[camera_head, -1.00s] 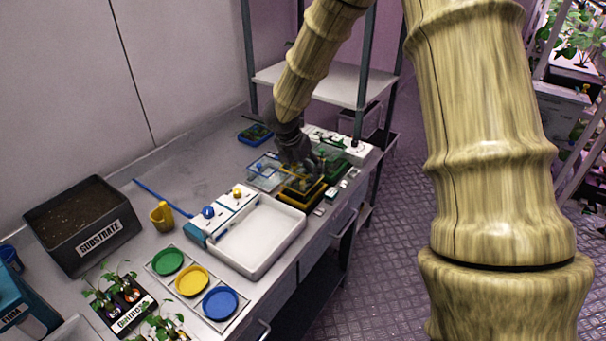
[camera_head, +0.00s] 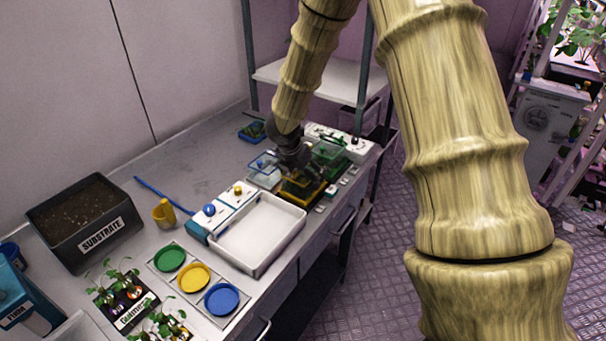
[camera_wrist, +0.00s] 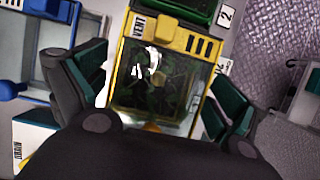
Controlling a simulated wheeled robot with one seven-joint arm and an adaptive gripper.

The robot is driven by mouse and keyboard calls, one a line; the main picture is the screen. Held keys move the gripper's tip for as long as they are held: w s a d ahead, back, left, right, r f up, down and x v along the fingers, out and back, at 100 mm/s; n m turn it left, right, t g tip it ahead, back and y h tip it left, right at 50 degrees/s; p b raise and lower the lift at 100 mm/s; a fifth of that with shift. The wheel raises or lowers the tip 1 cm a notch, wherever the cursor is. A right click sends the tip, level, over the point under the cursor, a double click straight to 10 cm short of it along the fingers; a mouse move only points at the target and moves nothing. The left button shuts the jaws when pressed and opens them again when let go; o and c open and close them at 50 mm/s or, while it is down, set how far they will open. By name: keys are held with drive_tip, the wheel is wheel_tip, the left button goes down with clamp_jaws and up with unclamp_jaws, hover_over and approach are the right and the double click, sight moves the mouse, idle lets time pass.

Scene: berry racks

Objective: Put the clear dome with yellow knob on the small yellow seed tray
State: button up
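The small yellow seed tray (camera_wrist: 121,60), marked VENT, holds green seedlings; in the head view the tray (camera_head: 303,196) stands near the bench's right edge, partly hidden by my gripper. A clear, glossy cover that looks like the dome (camera_wrist: 180,72) lies over the seedlings within the tray's outline. A small yellow bit (camera_wrist: 152,126), probably its knob, shows near my palm. I cannot tell whether the dome is fully seated. My gripper (camera_wrist: 160,95) is over the tray, its fingers spread wide on either side; it also shows in the head view (camera_head: 290,163).
A green tray (camera_head: 328,150) stands just behind, and a blue-edged clear container (camera_head: 263,167) close on the left. A white basin (camera_head: 258,268) and a white unit with blue and yellow knobs (camera_head: 222,213) are nearer. A shelf post (camera_head: 364,85) rises behind.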

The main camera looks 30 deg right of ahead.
drive_tip(key=shift+r, duration=0.2)
drive_tip(key=shift+a+r, duration=0.2)
drive_tip(key=shift+r, duration=0.15)
drive_tip(key=b+v, duration=0.1)
drive_tip(key=v, duration=1)
drive_tip(key=shift+s+a+b, duration=0.1)
drive_tip(key=shift+b, duration=0.25)
idle(0.7)
